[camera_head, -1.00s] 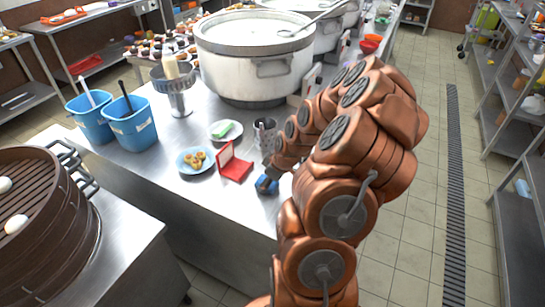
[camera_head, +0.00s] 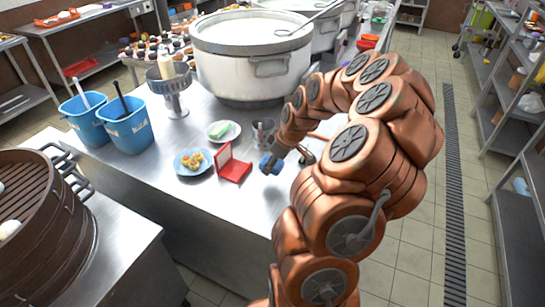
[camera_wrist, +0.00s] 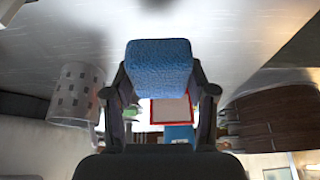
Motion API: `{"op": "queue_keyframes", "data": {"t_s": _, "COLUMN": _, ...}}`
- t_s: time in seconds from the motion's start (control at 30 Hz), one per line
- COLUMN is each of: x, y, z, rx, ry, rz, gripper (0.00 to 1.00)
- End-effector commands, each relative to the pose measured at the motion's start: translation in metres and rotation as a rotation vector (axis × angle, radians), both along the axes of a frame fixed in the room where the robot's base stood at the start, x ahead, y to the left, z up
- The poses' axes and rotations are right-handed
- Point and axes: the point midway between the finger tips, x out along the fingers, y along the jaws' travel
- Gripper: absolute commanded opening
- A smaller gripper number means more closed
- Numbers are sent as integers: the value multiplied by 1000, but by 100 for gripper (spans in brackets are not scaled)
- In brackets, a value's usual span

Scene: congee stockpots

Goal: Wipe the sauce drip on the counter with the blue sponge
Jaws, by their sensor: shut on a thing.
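My gripper (camera_wrist: 160,95) is shut on the blue sponge (camera_wrist: 158,68), which sits between its two dark fingers. In the head view the sponge (camera_head: 269,163) shows as a small blue block at the end of my arm, just right of the red stand. I cannot tell whether it touches the steel counter (camera_head: 225,215) or hovers above it. I cannot make out the sauce drip for sure. A thin orange streak (camera_head: 318,137) shows on the counter behind my arm, but I cannot tell what it is.
A red stand (camera_head: 234,171), a plate of food (camera_head: 181,169), a plate with a green block (camera_head: 235,138) and a perforated utensil cup (camera_head: 257,132) stand close by. Blue buckets (camera_head: 127,132) are left, a large stockpot (camera_head: 250,75) behind. The counter's front strip is clear.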

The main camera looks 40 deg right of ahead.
Motion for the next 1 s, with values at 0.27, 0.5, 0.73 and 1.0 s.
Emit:
{"op": "queue_keyframes", "data": {"t_s": 0.27, "x": 1, "y": -1, "z": 24, "rx": -3, "ry": -3, "rz": 1, "gripper": 24}}
{"op": "queue_keyframes", "data": {"t_s": 0.5, "x": 0, "y": 0, "z": 26, "rx": 0, "ry": -1, "rz": 2, "gripper": 24}}
{"op": "queue_keyframes", "data": {"t_s": 0.73, "x": 0, "y": 0, "z": 25, "rx": -1, "ry": -1, "rz": 1, "gripper": 24}}
{"op": "queue_keyframes", "data": {"t_s": 1.0, "x": 13, "y": 14, "z": 26, "rx": -4, "ry": -2, "rz": -8, "gripper": 24}}
